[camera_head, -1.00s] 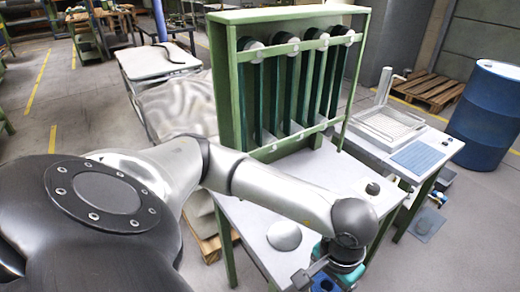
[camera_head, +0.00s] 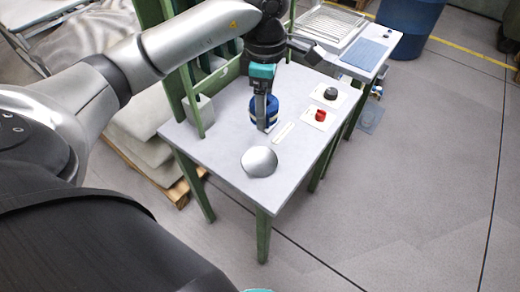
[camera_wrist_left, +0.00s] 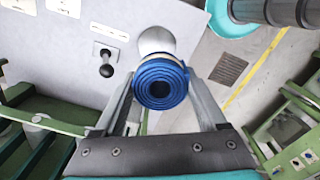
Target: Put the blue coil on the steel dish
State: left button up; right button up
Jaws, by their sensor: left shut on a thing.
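The blue coil (camera_head: 253,114) is between the fingers of my left gripper (camera_head: 265,112), over the middle of the grey table. In the left wrist view the blue coil (camera_wrist_left: 160,82) shows its round spiral end, with the two fingers (camera_wrist_left: 163,100) on either side of it. My left gripper is shut on it. I cannot tell whether its lower end touches the table. The round, shiny steel dish (camera_head: 259,161) lies empty near the table's front, apart from the coil. In the wrist view, part of the dish (camera_wrist_left: 156,40) shows just beyond the coil. My right gripper is not in view.
On the table (camera_head: 225,150), a red piece (camera_head: 320,115) and a black piece (camera_head: 330,94) stand on white cards to the right. A green rack (camera_head: 190,100) rises at the back left. Another bench (camera_head: 365,55) stands behind right. The tabletop around the dish is clear.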

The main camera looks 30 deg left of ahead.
pick_arm(q)
jog(key=n, duration=0.1)
jog(key=r+n, duration=0.1)
jog(key=a+n, duration=0.1)
jog(key=shift+w+a+r+n, duration=0.1)
jog(key=shift+w+r+n, duration=0.15)
jog(key=shift+r+n, duration=0.05)
jog(key=shift+f, duration=0.15)
jog(key=b, duration=0.3)
send_over(260, 161)
notch_tip(260, 161, down, 15)
jog(key=shift+f, duration=0.1)
notch_tip(260, 161, down, 4)
jog(key=shift+b, duration=0.5)
jog(key=shift+f, duration=0.3)
jog(key=o, duration=1.4)
